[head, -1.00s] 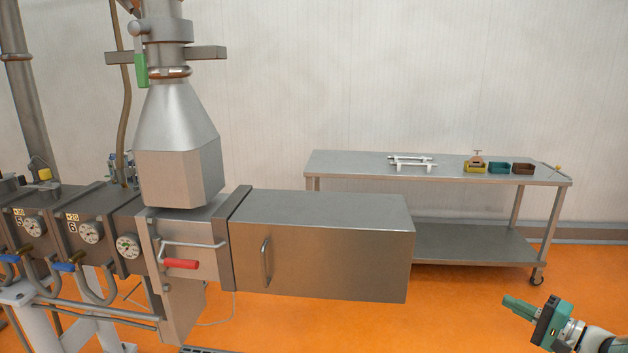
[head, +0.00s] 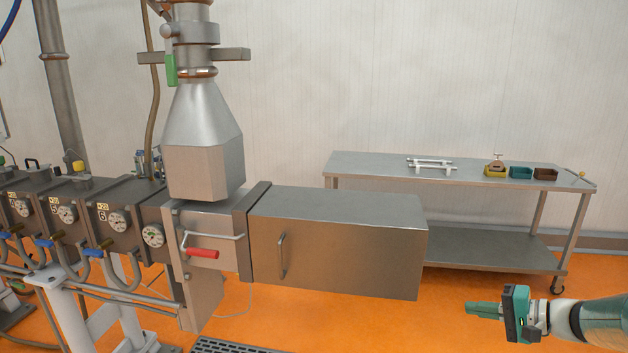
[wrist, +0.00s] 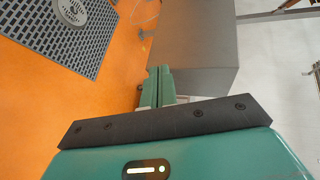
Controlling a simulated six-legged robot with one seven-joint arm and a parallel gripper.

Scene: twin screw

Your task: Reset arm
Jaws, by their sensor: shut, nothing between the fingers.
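My gripper (head: 482,309) is at the lower right of the head view, green and dark, with its fingers pointing left. It is shut and holds nothing. In the wrist view its fingers (wrist: 160,84) lie together, pointing away from the camera. The gripper is over the orange floor, to the right of and apart from the steel box (head: 340,245) at the machine's end. That box also shows beyond the fingers in the wrist view (wrist: 195,50).
A steel table (head: 375,167) by the wall holds a white handled part (head: 430,165), yellow (head: 495,171), teal (head: 520,172) and brown (head: 546,174) bins. The machine has a red handle (head: 202,253) and a hopper (head: 203,130). A floor grate (head: 225,346) lies in front. Floor between box and gripper is clear.

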